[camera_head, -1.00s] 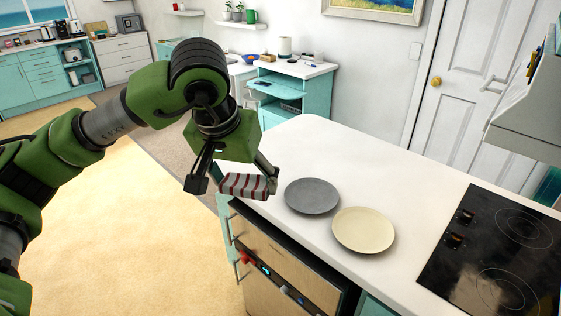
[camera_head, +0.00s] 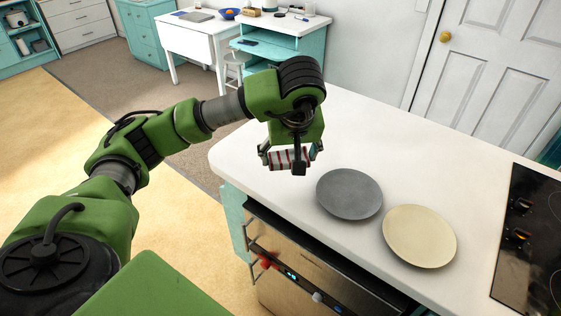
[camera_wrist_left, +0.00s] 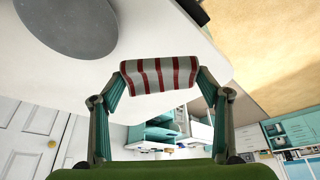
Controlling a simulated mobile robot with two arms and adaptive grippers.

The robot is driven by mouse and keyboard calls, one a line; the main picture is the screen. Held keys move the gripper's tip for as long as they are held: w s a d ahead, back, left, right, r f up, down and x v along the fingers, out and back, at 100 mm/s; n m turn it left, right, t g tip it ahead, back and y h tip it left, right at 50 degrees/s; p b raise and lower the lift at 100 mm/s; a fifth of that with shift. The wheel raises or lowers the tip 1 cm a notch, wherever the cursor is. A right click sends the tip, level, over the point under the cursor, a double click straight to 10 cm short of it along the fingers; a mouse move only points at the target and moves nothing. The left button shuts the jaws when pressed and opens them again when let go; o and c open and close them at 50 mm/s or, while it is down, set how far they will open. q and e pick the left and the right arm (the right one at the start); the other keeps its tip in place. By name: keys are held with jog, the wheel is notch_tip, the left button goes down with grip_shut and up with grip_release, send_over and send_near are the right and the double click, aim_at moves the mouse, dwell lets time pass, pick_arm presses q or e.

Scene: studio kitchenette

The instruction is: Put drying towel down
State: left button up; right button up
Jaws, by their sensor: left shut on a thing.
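The drying towel (camera_head: 283,159) is a folded or rolled cloth with red and pale stripes. My left gripper (camera_head: 291,160) is shut on it, over the left part of the white counter, left of the grey plate. In the left wrist view the towel (camera_wrist_left: 160,75) spans between the two fingertips of the gripper (camera_wrist_left: 160,80), with the white counter (camera_wrist_left: 190,40) behind it. I cannot tell whether the towel touches the counter. My right gripper is not in view.
A grey plate (camera_head: 349,194) and a cream plate (camera_head: 420,236) lie on the counter. A black cooktop (camera_head: 528,240) is at the right. An oven (camera_head: 300,273) is below the counter's front edge. The counter behind the plates is clear.

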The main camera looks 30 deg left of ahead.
pick_arm(q)
jog(key=w+a+f+p, duration=0.3)
jog(key=w+a+f, duration=0.4)
jog(key=shift+w+a+f+p, duration=0.1)
jog(key=shift+a+p, duration=0.1)
jog(key=shift+p, duration=0.15)
jog(key=shift+w+a+f, duration=0.2)
jog(key=shift+w+f, duration=0.1)
jog(key=shift+f, duration=0.2)
jog(key=f+p, duration=0.2)
jog(key=f, duration=0.1)
jog(key=shift+w+a, duration=0.15)
jog(key=shift+a, duration=0.05)
jog(key=shift+f, duration=0.3)
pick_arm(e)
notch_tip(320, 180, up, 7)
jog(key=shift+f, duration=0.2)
pick_arm(q)
jog(key=shift+f, duration=0.1)
jog(key=shift+f, duration=0.15)
jog(key=o, duration=1)
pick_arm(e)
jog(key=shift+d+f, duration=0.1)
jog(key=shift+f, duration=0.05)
